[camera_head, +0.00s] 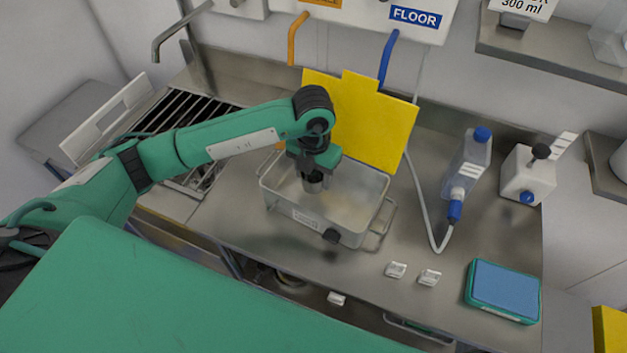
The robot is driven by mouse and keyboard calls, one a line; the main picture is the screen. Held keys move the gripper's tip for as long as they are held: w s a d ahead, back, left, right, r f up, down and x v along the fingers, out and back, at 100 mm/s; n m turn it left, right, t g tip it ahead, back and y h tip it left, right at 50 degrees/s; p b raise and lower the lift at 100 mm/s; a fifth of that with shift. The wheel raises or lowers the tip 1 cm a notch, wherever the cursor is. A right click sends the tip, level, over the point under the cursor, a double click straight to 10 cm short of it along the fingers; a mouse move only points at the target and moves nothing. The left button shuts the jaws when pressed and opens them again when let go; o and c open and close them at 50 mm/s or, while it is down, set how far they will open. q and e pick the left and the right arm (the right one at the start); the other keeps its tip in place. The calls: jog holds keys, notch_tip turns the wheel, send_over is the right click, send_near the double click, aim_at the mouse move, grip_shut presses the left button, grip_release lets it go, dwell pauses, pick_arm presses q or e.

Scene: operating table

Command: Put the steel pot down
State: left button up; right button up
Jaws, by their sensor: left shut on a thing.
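My left arm reaches in from the left, and my left gripper (314,172) points down over the clear bin (352,231). It is shut on a small grey metal vessel, the steel pot (313,185), of which only a little shows below the jaws. The pot is within the bin's outline; I cannot tell whether it touches the bin's floor. The bin stands on the steel counter (230,222), with a wire handle at its right end and a black knob on its front wall. My right gripper is not in view.
A yellow board (362,118) stands behind the bin. To the right are a blue-capped bottle (468,165), a white canister (525,178), a hose, two small white pieces and a blue-topped box (503,290). A slatted drain (170,125) lies left. Counter right of the bin is partly clear.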

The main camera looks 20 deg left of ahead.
aim_at(313, 184)
pick_arm(q)
notch_tip(313, 184, down, 4)
jog(key=shift+r+p, duration=0.25)
jog(key=shift+p, duration=0.1)
jog(key=shift+f, duration=0.1)
jog(key=shift+f, duration=0.15)
jog(key=o, duration=1)
jog(key=shift+r, duration=0.2)
notch_tip(313, 184, up, 12)
jog(key=b, duration=0.3)
